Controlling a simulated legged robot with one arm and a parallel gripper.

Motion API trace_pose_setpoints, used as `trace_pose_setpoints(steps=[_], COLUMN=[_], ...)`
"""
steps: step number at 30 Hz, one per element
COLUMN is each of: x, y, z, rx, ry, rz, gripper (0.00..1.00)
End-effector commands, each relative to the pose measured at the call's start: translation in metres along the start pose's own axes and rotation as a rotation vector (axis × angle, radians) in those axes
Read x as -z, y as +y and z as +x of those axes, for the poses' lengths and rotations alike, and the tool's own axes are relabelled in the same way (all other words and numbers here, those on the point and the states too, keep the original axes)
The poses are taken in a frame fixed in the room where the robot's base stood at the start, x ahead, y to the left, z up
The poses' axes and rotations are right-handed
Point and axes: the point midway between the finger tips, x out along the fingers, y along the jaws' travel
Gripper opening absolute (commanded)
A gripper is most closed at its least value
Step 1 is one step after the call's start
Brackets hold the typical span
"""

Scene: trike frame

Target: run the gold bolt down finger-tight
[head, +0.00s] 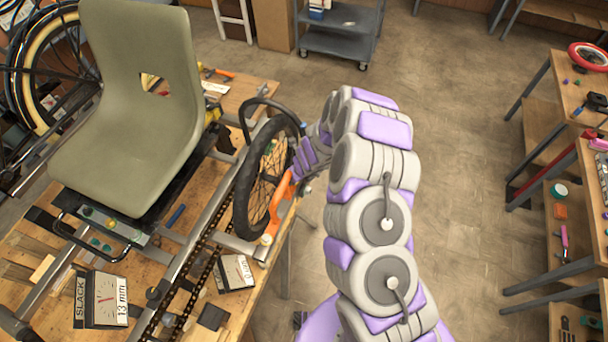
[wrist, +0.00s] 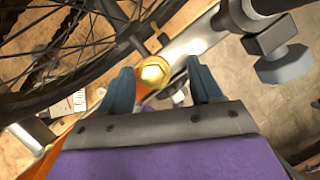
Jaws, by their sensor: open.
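The gold bolt (wrist: 153,72) shows its hex head in the wrist view, beside the wheel's axle end and against the grey frame tube (wrist: 200,35). My gripper (wrist: 162,82) is open, with one blue-grey finger on each side of the bolt head. The left finger is closer to the head than the right one, and I cannot tell whether either touches it. The bolt's shank is hidden, so how deep it sits cannot be seen. In the head view my arm reaches to the spoked wheel (head: 262,180), and the gripper tips and bolt are hard to make out there.
A grey-green seat (head: 140,110) stands on the trike frame on the wooden bench. An orange part (head: 281,195) lies beside the wheel. A dial marked SLACK and 13 mm (head: 107,299) sits at lower left. A large grey bolt (wrist: 285,63) stands right of my gripper. Open floor lies to the right.

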Motion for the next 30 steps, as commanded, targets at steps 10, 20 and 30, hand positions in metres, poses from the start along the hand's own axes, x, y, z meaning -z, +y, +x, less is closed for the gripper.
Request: trace_pose_setpoints(steps=[10, 20, 30], x=[0.006, 0.013, 0.014], y=[0.009, 0.002, -0.008], z=[-0.042, -0.086, -0.09], rx=[-0.02, -0.026, -0.02], ry=[-0.009, -0.022, -0.014], rz=[-0.009, -0.006, 0.001], gripper=[0.78, 0.78, 0.78])
